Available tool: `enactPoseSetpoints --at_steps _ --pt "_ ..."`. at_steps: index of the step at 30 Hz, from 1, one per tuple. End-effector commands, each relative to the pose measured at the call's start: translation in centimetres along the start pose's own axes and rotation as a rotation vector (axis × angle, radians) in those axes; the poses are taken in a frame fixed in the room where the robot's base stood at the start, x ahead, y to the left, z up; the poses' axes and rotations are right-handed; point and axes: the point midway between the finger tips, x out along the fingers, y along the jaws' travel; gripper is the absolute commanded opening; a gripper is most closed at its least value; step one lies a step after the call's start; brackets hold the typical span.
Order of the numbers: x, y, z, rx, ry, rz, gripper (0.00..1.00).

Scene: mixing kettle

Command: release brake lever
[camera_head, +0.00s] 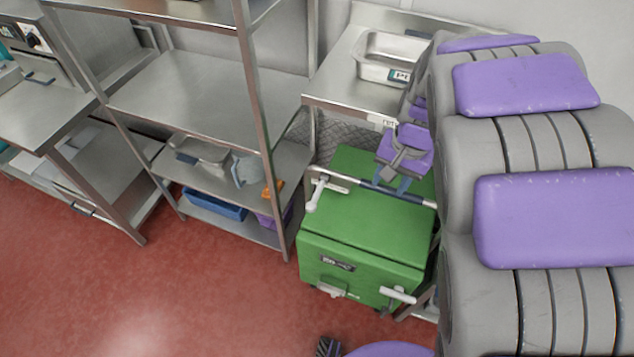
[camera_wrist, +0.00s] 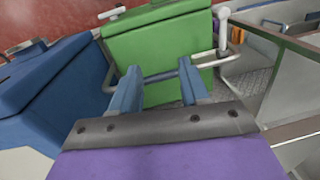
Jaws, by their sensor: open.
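A green box-shaped kettle unit (camera_head: 365,235) stands on the floor, and it also shows in the wrist view (camera_wrist: 160,50). It carries a white lever (camera_head: 317,192) at its top left and another white lever (camera_head: 398,295) at its lower right front. I cannot tell which one is the brake lever. A metal rail with a dark grip (camera_head: 405,194) runs along the top. My gripper (camera_head: 391,183) is over the rear top of the unit. In the wrist view my blue fingers (camera_wrist: 160,84) are apart, with the rail's dark grip (camera_wrist: 160,76) seen between them. Contact is unclear.
A steel shelf rack (camera_head: 195,95) stands left of the unit and a steel counter with a pan (camera_head: 385,75) behind it. A blue box (camera_wrist: 55,90) fills the left of the wrist view. Red floor (camera_head: 190,290) is clear at the front left.

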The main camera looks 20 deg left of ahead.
Motion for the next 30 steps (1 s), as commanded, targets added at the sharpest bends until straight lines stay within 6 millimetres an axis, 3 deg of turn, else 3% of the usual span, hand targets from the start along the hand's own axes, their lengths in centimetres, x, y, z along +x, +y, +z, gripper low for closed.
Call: enactPoseSetpoints --at_steps 3,6,9,12,20,30 --pt "1.8 -5.1 -2.6 -0.022 0.006 -0.021 0.45" --pt "3.5 -9.3 -3.8 -0.040 0.008 -0.040 0.45" --pt "4.9 -12.6 -4.4 -0.055 0.007 -0.059 0.45" --pt "5.7 -14.5 -4.6 -0.063 0.004 -0.075 0.45" --pt "7.4 -14.8 -4.9 -0.066 -0.002 -0.095 0.45" --pt "14.0 -15.8 -4.8 -0.068 0.000 -0.088 0.45"
